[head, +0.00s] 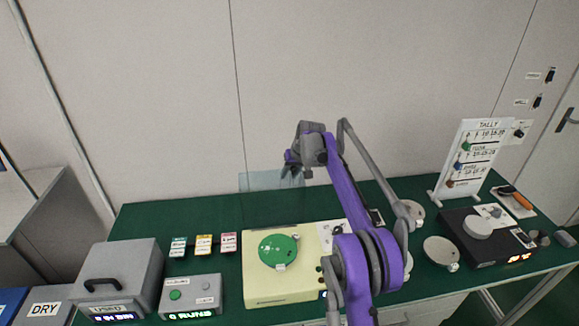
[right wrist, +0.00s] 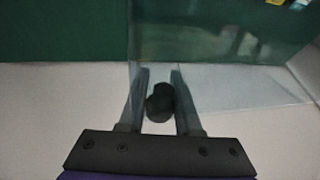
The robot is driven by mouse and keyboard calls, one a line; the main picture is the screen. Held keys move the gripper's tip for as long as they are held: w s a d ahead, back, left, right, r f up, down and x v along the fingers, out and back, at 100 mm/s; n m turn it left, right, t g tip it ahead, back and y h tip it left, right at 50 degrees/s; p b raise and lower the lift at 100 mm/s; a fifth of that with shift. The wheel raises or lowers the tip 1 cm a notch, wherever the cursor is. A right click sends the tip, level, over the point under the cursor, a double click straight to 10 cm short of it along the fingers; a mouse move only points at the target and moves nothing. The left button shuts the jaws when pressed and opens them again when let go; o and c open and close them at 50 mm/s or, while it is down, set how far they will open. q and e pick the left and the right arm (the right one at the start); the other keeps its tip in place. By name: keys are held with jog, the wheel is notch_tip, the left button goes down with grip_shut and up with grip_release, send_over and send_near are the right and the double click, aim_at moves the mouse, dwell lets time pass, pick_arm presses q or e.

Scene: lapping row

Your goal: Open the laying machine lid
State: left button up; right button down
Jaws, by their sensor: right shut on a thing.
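The cream laying machine (head: 255,290) sits at the front middle of the green table, with a round green plate (head: 277,250) on top. Its clear lid (head: 258,181) stands raised at the machine's back, against the wall in the picture. My right gripper (head: 290,168) is at the lid's upper edge. In the right wrist view, my right gripper (right wrist: 158,92) has its two fingers on either side of a dark round knob (right wrist: 160,104) at the clear lid (right wrist: 215,85). My purple right arm covers the right part of the machine. My left gripper is not in view.
A grey bin (head: 120,275) and a grey button box (head: 192,294) stand at left, with small cards (head: 204,244) behind. A black machine (head: 487,240), a tally board (head: 470,160) and a pale round disc (head: 441,252) are at right. A pale wall (head: 170,100) rises close behind.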

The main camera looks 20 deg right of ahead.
jog(key=shift+w+d+f, duration=0.15)
jog(key=shift+w+f, duration=0.2)
jog(key=shift+w, duration=0.1)
jog(key=c, duration=0.6)
grip_release()
jog(key=shift+d, duration=0.1)
jog(key=shift+r, duration=0.1)
